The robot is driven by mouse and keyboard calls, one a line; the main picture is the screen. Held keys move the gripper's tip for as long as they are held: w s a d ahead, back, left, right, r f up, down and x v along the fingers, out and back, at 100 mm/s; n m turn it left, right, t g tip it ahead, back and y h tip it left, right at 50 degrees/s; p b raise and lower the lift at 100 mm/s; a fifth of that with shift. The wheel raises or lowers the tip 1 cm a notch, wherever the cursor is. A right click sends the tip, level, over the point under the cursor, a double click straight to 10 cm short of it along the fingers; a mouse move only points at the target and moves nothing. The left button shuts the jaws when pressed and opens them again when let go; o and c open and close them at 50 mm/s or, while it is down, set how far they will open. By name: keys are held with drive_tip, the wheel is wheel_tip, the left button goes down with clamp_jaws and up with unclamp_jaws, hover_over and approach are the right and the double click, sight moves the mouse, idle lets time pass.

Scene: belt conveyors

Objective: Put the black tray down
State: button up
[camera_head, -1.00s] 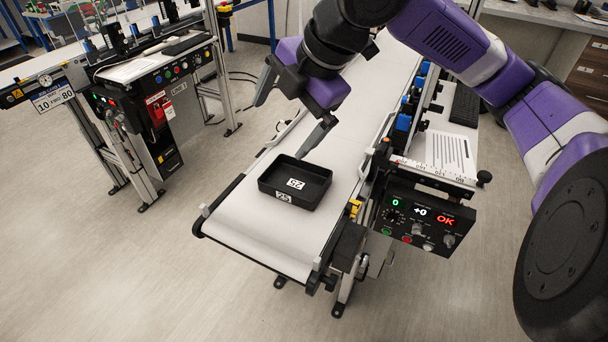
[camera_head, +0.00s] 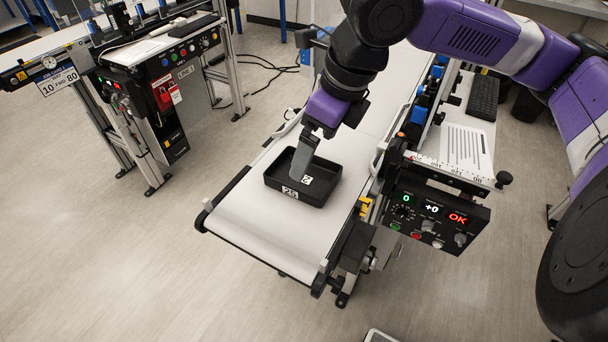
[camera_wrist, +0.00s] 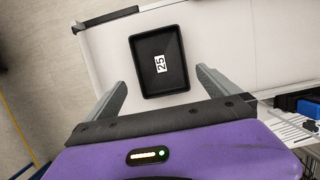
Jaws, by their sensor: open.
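The black tray (camera_head: 313,197) lies flat on the white belt (camera_head: 262,218) near its front end. It carries white labels marked 25 and looks empty inside. In the wrist view the tray (camera_wrist: 149,48) shows whole, just ahead of and between the fingertips. My gripper (camera_head: 298,172) is over the tray in the head view, pointing down, with one grey finger hiding part of its inside. In the wrist view my gripper (camera_wrist: 161,80) has its two fingers spread wide, with nothing between them and no visible contact with the tray.
A control box (camera_head: 433,218) with green and red displays hangs at the belt's right side. A keyboard (camera_head: 484,98) and a printed sheet (camera_head: 463,147) lie on the side shelf. Another conveyor station (camera_head: 150,90) stands at left. The belt around the tray is clear.

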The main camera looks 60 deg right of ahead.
sight(305, 179)
drive_tip(key=x, duration=0.7)
drive_tip(key=shift+w+f+p, duration=0.2)
drive_tip(key=shift+w+p, duration=0.05)
drive_tip(key=shift+p, duration=0.05)
drive_tip(key=shift+c, duration=0.4)
drive_tip(key=c, duration=1.2)
wheel_tip(305, 179, up, 20)
